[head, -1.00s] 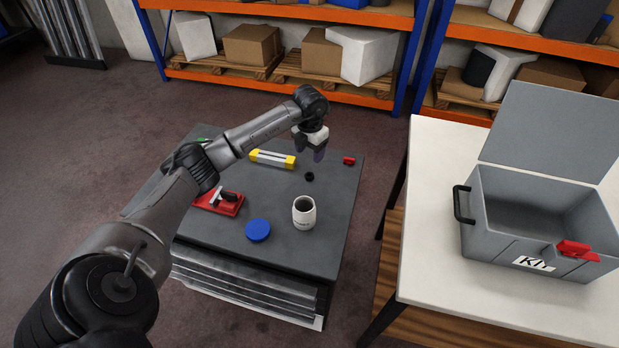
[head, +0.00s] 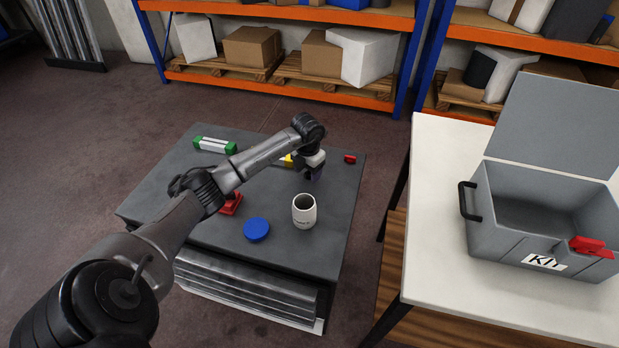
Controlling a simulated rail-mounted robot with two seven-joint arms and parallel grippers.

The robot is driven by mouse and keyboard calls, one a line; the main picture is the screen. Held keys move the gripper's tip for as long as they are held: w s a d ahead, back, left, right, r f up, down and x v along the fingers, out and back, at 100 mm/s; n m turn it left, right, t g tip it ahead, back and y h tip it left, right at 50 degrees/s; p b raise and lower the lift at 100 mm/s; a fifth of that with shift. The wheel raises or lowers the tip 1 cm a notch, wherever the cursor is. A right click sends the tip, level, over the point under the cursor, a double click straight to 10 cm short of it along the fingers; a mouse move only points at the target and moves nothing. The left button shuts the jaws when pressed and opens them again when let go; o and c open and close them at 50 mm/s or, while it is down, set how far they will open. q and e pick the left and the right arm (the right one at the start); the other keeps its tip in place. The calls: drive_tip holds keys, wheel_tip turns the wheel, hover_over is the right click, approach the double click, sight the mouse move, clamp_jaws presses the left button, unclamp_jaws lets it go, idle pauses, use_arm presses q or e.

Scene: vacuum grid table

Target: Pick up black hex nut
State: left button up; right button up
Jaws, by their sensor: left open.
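My left gripper (head: 315,174) is over the far right part of the grey table (head: 335,215), pointing down and low above the surface. It is open. The black hex nut is hidden behind or under the gripper now, so I cannot tell whether it lies between the fingers. My right gripper is not in view.
A white cup (head: 304,212) and a blue disc (head: 257,229) stand nearer me. A red part (head: 232,205), a yellow part (head: 287,160) and a green-ended block (head: 214,145) are partly or fully visible. A small red piece (head: 350,159) lies right. A grey kit box (head: 530,235) stands open on the white table (head: 425,255).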

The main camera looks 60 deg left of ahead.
use_arm(q)
drive_tip(key=shift+f, duration=0.45)
drive_tip(key=shift+c, duration=0.9)
drive_tip(key=c, duration=0.8)
drive_tip(key=shift+r, duration=0.2)
